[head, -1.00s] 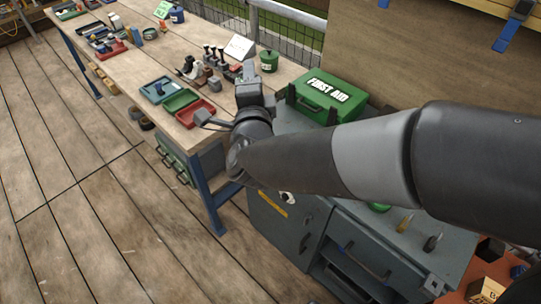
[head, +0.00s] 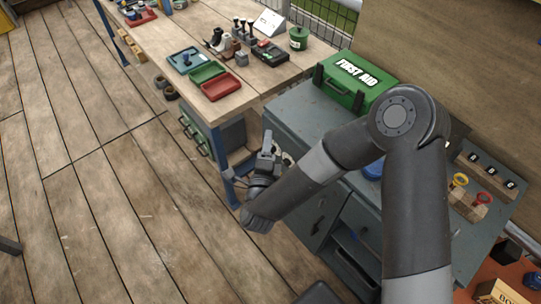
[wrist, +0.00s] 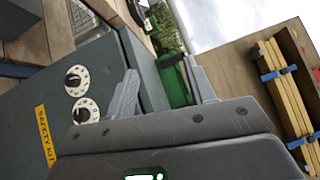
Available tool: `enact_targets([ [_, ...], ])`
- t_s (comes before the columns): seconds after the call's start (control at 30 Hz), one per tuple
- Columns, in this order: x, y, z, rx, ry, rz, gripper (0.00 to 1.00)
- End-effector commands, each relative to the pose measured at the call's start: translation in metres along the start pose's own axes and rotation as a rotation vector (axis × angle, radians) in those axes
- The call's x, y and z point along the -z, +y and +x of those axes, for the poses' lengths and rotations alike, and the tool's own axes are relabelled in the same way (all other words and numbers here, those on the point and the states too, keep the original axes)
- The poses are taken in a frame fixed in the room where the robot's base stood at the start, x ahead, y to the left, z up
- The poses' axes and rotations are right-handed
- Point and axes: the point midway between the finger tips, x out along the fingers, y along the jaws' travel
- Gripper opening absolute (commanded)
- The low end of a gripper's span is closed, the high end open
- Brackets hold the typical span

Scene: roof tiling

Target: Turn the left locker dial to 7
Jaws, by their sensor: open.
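The safety-kit locker (wrist: 50,85) is a grey cabinet whose face shows two white dials with black knobs. In the wrist view the picture is turned sideways. Going by the label's reading direction, the left dial (wrist: 76,79) is the upper one and the right dial (wrist: 87,110) is below it. Their numbers and settings are too small to read. My gripper (wrist: 160,70) is open and empty, with both dials beside its fingers, not between them. In the head view, my gripper (head: 267,152) is in front of the locker's upper face; a white dial (head: 288,158) shows partly behind it.
A green first-aid box (head: 352,82) stands on the grey cabinet top (head: 300,112). The wooden workbench (head: 255,75) with an open red case (head: 220,86) and tools is to the left. Key-like tools (head: 470,190) sit at the right.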

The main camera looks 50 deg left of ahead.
Motion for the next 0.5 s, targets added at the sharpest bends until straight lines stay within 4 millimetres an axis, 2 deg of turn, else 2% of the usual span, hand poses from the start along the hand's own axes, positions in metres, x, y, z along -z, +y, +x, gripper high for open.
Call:
enact_targets([
  [0.03, 0.002, 0.026, -0.003, -0.007, 0.000, -0.003, 0.50],
  [0.3, 0.018, 0.142, -0.013, -0.004, -0.001, -0.004, 0.50],
  [0.4, 0.024, 0.175, -0.016, -0.001, 0.000, -0.004, 0.50],
  [0.5, 0.026, 0.197, -0.017, 0.000, -0.001, -0.002, 0.50],
])
